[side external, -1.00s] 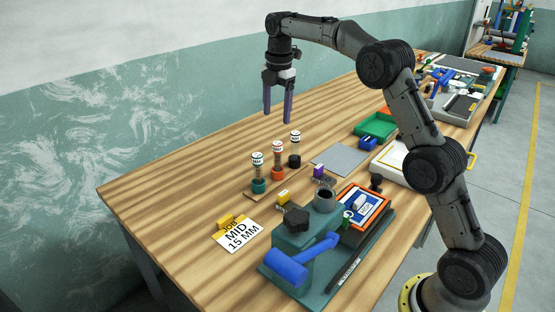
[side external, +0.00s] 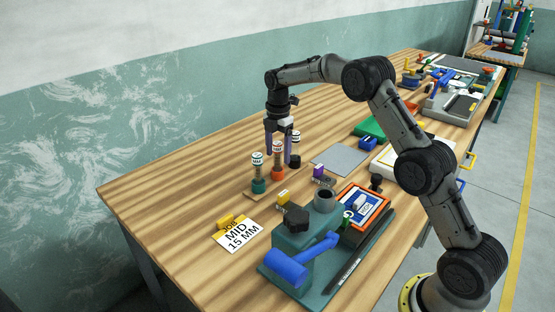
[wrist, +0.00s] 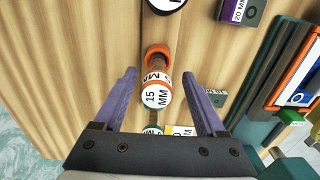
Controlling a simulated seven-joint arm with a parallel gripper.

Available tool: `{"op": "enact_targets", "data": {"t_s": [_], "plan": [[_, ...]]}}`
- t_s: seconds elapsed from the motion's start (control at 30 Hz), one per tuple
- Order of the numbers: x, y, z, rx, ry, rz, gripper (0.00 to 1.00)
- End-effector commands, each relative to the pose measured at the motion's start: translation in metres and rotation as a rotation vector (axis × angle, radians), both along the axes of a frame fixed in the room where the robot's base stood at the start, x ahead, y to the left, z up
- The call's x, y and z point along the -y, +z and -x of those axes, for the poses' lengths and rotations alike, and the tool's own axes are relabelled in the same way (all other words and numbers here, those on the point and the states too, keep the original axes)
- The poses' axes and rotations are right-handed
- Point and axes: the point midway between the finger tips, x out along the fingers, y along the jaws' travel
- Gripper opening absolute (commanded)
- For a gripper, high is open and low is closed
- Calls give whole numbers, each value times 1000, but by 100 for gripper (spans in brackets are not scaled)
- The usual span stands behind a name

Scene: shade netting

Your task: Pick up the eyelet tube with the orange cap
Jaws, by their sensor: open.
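The eyelet tube with orange (side external: 278,171) stands upright in the middle of a row of three tubes, with a white labelled top and an orange lower end. In the wrist view the same tube (wrist: 157,92) reads "15 MM" and lies between my two purple fingers. My gripper (side external: 278,155) is open, lowered over this tube, with a finger to either side; the wrist view shows the gripper (wrist: 160,75) with gaps beside the tube. Whether a finger touches it, I cannot tell.
A teal-ended tube (side external: 258,184) stands to the left and a black-ended tube (side external: 295,160) close to the right, near one finger. The wood behind the tubes is clear.

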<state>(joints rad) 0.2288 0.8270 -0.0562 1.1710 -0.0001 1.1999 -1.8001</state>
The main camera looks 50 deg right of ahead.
Motion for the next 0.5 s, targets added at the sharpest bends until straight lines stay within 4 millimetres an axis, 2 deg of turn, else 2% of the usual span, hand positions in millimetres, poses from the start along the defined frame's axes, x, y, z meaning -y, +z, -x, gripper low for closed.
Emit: {"op": "enact_targets", "data": {"t_s": [0.03, 0.2, 0.5], "plan": [[1, -10, -1, -3, 0, -1, 73], [1, -31, -3, -3, 0, -1, 73], [1, -38, -3, 0, 0, 0, 73]]}}
